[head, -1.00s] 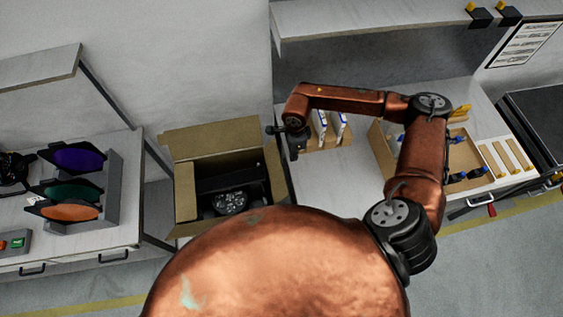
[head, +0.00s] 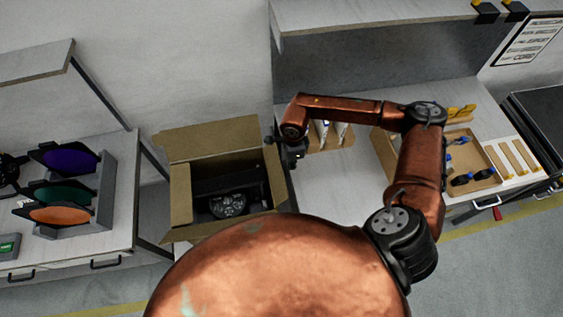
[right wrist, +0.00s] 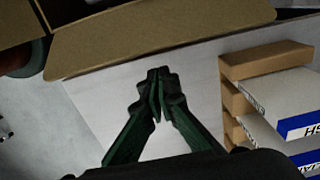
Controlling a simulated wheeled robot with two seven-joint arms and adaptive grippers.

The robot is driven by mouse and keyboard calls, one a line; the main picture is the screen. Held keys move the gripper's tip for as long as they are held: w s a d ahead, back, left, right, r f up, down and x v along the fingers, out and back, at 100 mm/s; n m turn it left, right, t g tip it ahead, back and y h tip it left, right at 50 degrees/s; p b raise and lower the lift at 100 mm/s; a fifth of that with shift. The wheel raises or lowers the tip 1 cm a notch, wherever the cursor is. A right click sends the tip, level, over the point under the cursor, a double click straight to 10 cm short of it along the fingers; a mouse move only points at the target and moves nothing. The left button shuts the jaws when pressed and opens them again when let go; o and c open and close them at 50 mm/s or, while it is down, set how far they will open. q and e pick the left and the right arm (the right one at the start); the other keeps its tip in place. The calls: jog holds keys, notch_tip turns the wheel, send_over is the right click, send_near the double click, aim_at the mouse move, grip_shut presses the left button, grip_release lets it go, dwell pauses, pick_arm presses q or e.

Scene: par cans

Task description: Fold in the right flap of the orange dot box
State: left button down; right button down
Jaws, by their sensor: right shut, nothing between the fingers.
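The open cardboard box (head: 182,202) stands between the two benches with its flaps up or spread, and a black par can (head: 228,204) lies inside. No orange dot shows on it. The right flap (head: 276,176) stands up along the box's right side. My right gripper (head: 268,140) is shut and empty, close to the far end of that flap; I cannot tell whether it touches. In the right wrist view my shut fingertips (right wrist: 158,74) point toward a cardboard flap (right wrist: 150,32), just below its edge in the picture. My left gripper is not in view.
White cartons (right wrist: 278,98) with brown dividers stand to the right of my gripper. A cardboard tray (head: 486,182) with blue-tipped parts is farther right. Coloured filters (head: 62,213) stand in a grey rack on the left bench.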

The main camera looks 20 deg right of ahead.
aim_at(279, 167)
jog(key=shift+w+a+f+b, duration=0.1)
jog(key=shift+w+a+b, duration=0.15)
jog(key=shift+a, duration=0.5)
jog(key=shift+w+a+r+b, duration=0.1)
jog(key=shift+a+b, duration=0.1)
jog(key=shift+a, duration=0.6)
jog(key=shift+w+a+f+b, duration=0.1)
jog(key=shift+w+a+b, duration=0.15)
jog(key=shift+a, duration=0.5)
jog(key=shift+w+a+f+b, duration=0.15)
jog(key=shift+a+b, duration=0.35)
jog(key=shift+a, duration=1.1)
jog(key=shift+w+a, duration=0.35)
jog(key=shift+a, duration=0.05)
jog(key=shift+s+d+r, duration=0.2)
jog(key=shift+d+r, duration=0.1)
jog(key=shift+r, duration=0.2)
jog(key=shift+s+d+r+p, duration=0.25)
jog(key=shift+d+r+p, duration=0.3)
jog(key=shift+d+r, duration=0.7)
notch_tip(279, 167, up, 9)
jog(key=p, duration=0.3)
